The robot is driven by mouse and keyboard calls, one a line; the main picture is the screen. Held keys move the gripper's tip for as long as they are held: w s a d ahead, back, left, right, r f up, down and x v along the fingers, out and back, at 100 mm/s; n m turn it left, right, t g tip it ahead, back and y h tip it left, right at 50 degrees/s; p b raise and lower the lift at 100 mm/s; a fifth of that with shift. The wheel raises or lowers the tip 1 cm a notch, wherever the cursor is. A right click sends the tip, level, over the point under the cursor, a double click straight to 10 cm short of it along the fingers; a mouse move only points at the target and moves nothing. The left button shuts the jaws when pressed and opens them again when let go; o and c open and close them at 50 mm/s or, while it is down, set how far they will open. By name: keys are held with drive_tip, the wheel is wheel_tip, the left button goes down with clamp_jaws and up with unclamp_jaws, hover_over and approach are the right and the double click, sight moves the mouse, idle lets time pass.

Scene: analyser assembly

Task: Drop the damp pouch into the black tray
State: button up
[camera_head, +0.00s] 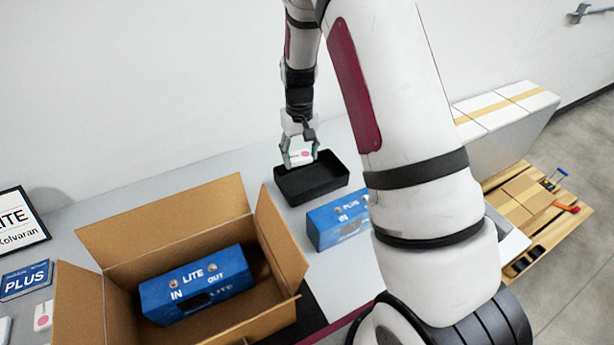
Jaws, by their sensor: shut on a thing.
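My gripper (299,150) is shut on a small white pouch (301,153) with a pink round mark. It holds the pouch over the black tray (322,188), near its back left part. From this angle I cannot tell how far above the tray floor the pouch hangs. The tray stands on the grey table against the white wall. The part of the tray I can see is empty.
An open cardboard box (165,224) holds a blue LITE unit (195,283). A blue PLUS unit (338,223) stands just in front of the tray. Another white packet with a pink mark (43,316) lies at the far left. My arm hides the table's right part.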

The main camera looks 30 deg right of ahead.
drive_tip(key=shift+m, duration=0.5)
drive_tip(key=shift+d+f+b, duration=0.3)
drive_tip(key=shift+d+f, duration=1.15)
drive_tip(key=shift+f, duration=0.15)
drive_tip(key=shift+d+f+b, duration=0.25)
drive_tip(key=shift+d+f, duration=1.15)
drive_tip(key=shift+f, duration=0.15)
drive_tip(key=o, duration=1)
drive_tip(key=shift+o, duration=0.2)
drive_tip(key=shift+r, duration=0.15)
wheel_tip(320, 180, up, 12)
